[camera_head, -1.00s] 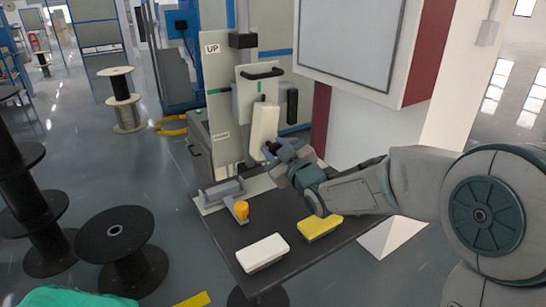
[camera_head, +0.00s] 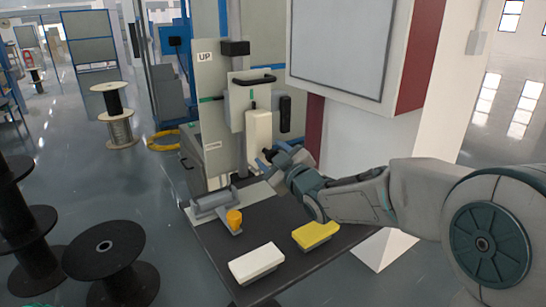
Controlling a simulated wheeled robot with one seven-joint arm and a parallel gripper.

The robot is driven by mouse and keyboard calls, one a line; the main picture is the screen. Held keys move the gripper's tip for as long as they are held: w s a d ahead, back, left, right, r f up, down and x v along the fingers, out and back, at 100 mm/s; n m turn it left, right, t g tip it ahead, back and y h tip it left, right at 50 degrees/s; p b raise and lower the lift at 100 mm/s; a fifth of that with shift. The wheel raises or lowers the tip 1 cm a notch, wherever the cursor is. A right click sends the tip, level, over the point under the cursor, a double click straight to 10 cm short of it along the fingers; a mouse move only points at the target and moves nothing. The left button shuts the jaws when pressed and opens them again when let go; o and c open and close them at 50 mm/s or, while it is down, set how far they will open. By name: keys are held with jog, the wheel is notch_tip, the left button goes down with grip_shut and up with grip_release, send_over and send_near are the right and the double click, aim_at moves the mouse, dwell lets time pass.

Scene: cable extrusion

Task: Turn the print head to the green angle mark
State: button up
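The print head is a cream upright block (camera_head: 259,137) on a pale plate (camera_head: 238,118) with a black handle above it. In the head view it stands close to upright. A small green mark (camera_head: 252,105) shows on the plate just above the block, and another green mark (camera_head: 226,95) lies to its left. My gripper (camera_head: 268,157) is at the lower right side of the block, and its fingers are small and partly hidden by my wrist. I cannot tell whether it touches the block or how far its fingers are apart.
A dark table (camera_head: 213,240) below holds a white block (camera_head: 257,263), a yellow block (camera_head: 316,235) and a grey clamp-like fixture with an orange knob (camera_head: 234,217). A large white cabinet (camera_head: 345,45) stands right of the head. Black spools (camera_head: 104,250) stand on the floor at left.

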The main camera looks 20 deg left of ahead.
jog(key=shift+s, duration=0.1)
jog(key=v, duration=1.3)
jog(key=shift+s+d, duration=0.15)
jog(key=shift+d, duration=0.15)
jog(key=shift+f, duration=0.1)
jog(key=d+r+m+g+h+p, duration=0.1)
jog(key=d+m+h+p, duration=0.9)
jog(key=d, duration=0.6)
jog(key=s+d+m+g+h+p, duration=0.1)
jog(key=s+d+m+g+p, duration=0.1)
jog(key=s, duration=0.7)
jog(key=s+d+m+g+h+p, duration=0.1)
jog(key=s+d+m+g+p, duration=0.2)
jog(key=s+g, duration=0.4)
jog(key=s+d+m, duration=0.1)
jog(key=s+d, duration=0.1)
jog(key=shift+s+d+r+h, duration=0.3)
jog(key=shift+r+h, duration=0.1)
